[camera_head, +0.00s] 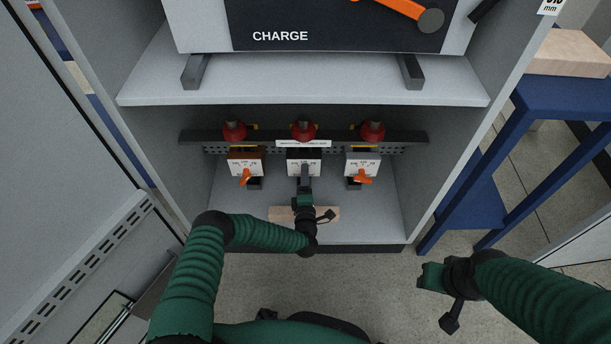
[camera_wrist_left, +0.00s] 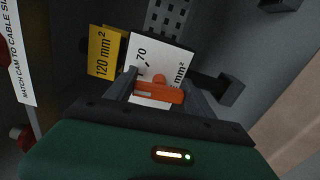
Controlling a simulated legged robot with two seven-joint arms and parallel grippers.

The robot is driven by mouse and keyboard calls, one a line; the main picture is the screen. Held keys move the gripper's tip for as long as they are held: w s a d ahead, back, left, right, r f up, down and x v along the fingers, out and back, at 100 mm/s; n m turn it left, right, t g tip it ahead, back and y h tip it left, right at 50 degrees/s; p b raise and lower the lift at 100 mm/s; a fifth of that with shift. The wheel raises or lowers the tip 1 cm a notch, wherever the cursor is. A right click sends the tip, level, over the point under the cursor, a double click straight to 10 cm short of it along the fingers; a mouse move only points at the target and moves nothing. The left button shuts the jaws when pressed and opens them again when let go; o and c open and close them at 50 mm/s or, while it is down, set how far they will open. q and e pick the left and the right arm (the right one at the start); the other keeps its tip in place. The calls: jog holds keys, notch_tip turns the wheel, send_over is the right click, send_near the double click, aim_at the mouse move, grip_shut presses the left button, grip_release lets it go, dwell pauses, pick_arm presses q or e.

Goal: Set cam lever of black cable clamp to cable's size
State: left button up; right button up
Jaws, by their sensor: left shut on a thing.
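The black cable clamp (camera_head: 291,163) is the middle one of three on the rail under the shelf, with a white dial plate. My left gripper (camera_head: 305,174) is in front of it and hides its lever in the head view. In the left wrist view the orange cam lever (camera_wrist_left: 158,93) lies between my left fingers, which are shut on it. The dial plate (camera_wrist_left: 150,54) shows a "70" and "mm²"; its other marks are hidden. A yellow tag (camera_wrist_left: 104,50) beside it reads "120 mm²". My right gripper (camera_head: 432,277) hangs outside the cabinet, its jaw opening unclear.
A brown clamp (camera_head: 245,160) stands left and a grey clamp (camera_head: 362,161) right, both with orange levers. Red round parts (camera_head: 234,131) sit above the clamps. The shelf (camera_head: 300,82) overhangs them. A wooden block (camera_head: 282,214) lies below, and a blue table (camera_head: 560,105) stands right.

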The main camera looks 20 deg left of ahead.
pick_arm(q)
jog(key=shift+s+d+f+m, duration=0.1)
jog(key=shift+d+f+m, duration=0.15)
jog(key=shift+m, duration=0.25)
jog(key=o, duration=1.4)
jog(key=shift+r, duration=0.1)
jog(key=shift+a, duration=0.1)
